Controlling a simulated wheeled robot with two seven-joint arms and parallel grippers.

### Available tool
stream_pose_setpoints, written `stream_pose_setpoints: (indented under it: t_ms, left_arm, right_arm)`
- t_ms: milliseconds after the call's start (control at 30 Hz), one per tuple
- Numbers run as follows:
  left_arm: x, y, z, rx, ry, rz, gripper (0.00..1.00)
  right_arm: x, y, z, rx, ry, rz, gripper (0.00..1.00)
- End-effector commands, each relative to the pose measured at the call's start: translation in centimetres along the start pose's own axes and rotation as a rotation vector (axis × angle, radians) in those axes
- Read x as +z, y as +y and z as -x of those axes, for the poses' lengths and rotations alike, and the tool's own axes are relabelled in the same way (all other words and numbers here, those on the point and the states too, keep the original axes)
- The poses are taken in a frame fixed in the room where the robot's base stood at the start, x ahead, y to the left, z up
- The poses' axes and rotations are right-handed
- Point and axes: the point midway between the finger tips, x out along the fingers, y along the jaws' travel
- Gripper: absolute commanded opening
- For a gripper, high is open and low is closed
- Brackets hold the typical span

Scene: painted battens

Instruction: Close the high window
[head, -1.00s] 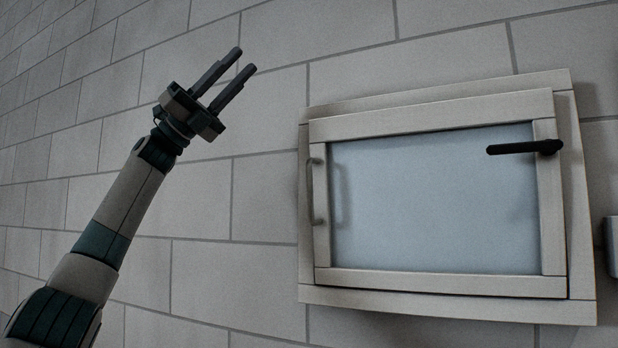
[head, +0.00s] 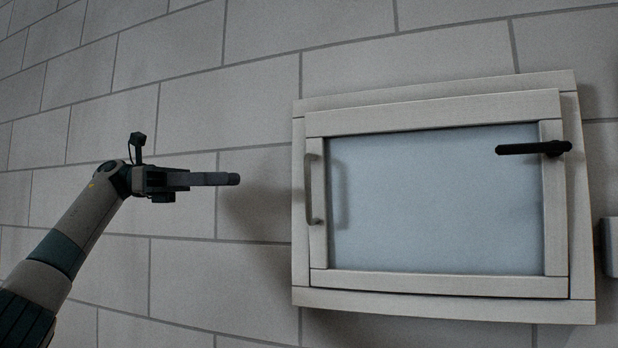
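The high window (head: 435,195) is on the wall at the right, a pale painted sash with a frosted pane inside a wider frame (head: 440,306). Its sash looks nearly flush with the frame; I cannot tell whether a small gap is left. A grey bar handle (head: 313,190) is on the sash's left side. A black lever handle (head: 535,148) on the right side points left. My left gripper (head: 236,179) is left of the window, pointing right, apart from the bar handle. Its fingers overlap in this view, so the opening is hidden. My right gripper is out of view.
The wall (head: 110,200) of large pale blocks is bare left of the window. A light box-like fixture (head: 611,246) shows at the right edge. Free room lies between my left gripper and the window frame.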

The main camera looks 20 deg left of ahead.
Motion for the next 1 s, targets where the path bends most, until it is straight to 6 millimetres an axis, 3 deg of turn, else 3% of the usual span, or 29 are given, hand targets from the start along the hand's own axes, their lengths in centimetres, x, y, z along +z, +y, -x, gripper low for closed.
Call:
stream_pose_setpoints:
  t_ms: [367, 667, 1000]
  left_arm:
    - [0.0, 0.0, -2.5, -0.002, 0.001, -0.001, 0.28]
    - [0.2, 0.0, -7.6, -0.002, 0.001, 0.0, 0.28]
    - [0.3, -0.1, -13.7, -0.002, 0.001, 0.001, 0.28]
  right_arm:
    - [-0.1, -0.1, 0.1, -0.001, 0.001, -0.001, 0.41]
    - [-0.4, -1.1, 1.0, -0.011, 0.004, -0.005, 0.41]
    - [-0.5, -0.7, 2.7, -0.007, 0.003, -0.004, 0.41]
